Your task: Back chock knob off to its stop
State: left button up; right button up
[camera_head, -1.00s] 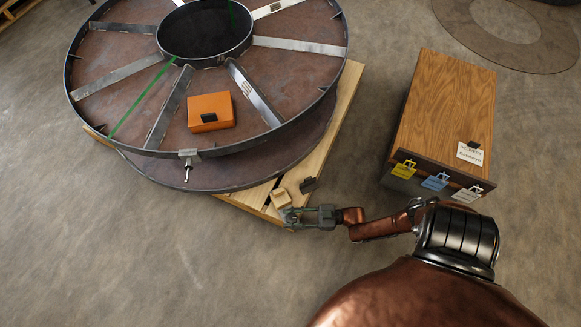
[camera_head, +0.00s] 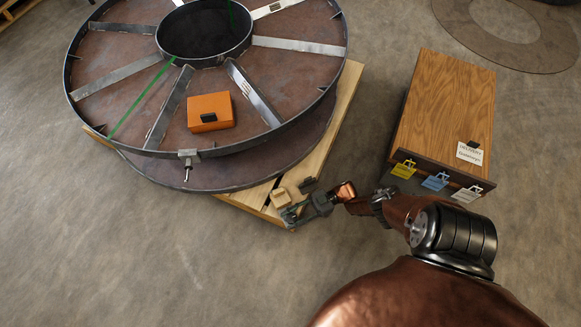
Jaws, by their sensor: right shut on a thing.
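The steel reel (camera_head: 110,45) lies flat on a wooden pallet (camera_head: 348,90). A small pale wooden chock (camera_head: 280,197) sits at the pallet's near corner, below the reel's lower rim. A small dark block (camera_head: 308,185) is just right of it. My right gripper (camera_head: 290,215) is at the near side of the chock, low at the pallet corner, shut on the chock's knob; the fingers hide the knob itself. My right arm reaches in from the lower right. My left gripper is not in view.
An orange box (camera_head: 210,111) with a dark handle lies on the reel. A clamp (camera_head: 188,160) hangs on its near rim. A wooden-topped cabinet (camera_head: 445,105) with yellow, blue and white tags stands right. The floor (camera_head: 120,260) at lower left is clear.

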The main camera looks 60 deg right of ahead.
aim_at(291, 218)
jog(key=o, duration=1.2)
jog(key=shift+r, duration=0.1)
jog(key=shift+s+r, duration=0.1)
jog(key=shift+r, duration=4.8)
